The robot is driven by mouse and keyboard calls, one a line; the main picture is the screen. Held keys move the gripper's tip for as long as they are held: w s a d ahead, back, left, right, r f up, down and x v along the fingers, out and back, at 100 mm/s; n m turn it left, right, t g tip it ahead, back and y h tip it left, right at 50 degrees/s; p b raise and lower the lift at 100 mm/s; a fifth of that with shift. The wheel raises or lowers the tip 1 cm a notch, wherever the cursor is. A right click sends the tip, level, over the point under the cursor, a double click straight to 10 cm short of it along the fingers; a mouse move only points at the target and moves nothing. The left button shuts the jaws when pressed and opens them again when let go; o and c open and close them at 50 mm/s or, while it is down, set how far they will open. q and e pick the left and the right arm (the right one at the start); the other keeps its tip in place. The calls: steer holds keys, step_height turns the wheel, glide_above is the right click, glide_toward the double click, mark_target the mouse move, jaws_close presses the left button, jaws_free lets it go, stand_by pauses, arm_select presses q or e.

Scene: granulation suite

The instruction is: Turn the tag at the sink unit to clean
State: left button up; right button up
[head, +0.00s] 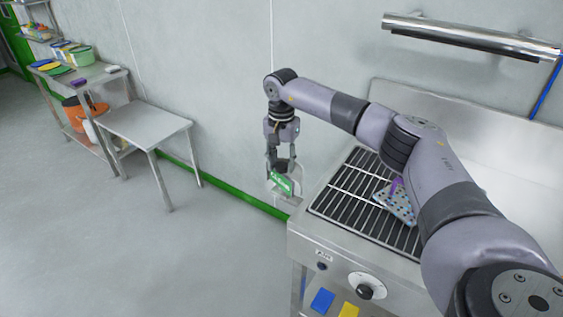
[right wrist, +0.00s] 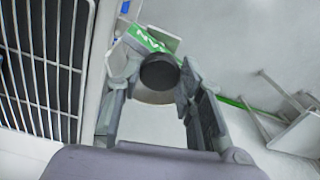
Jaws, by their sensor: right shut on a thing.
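The tag (head: 281,183) is at the left end of the steel sink unit (head: 345,262), with a green face and pale lettering showing in the head view. In the right wrist view, the green tag (right wrist: 146,40) shows upside-down white letters, partly hidden. My right gripper (head: 281,163) reaches down over the tag and is shut on it. In the right wrist view, a dark round part (right wrist: 159,76) lies between the fingers (right wrist: 155,95); I cannot tell how it joins the tag. My left gripper is out of view.
The unit's barred top (head: 350,200) holds a dotted item with a purple handle (head: 397,200) beside my arm. A dial (head: 366,290) is on its front. A low steel table (head: 143,125) and a laden bench stand left. The floor between is clear.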

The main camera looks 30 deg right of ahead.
steer(key=shift+r+n, duration=0.1)
steer(key=shift+n, duration=1.6)
steer(key=o, duration=1.2)
steer(key=shift+c, duration=0.2)
step_height(320, 180, up, 12)
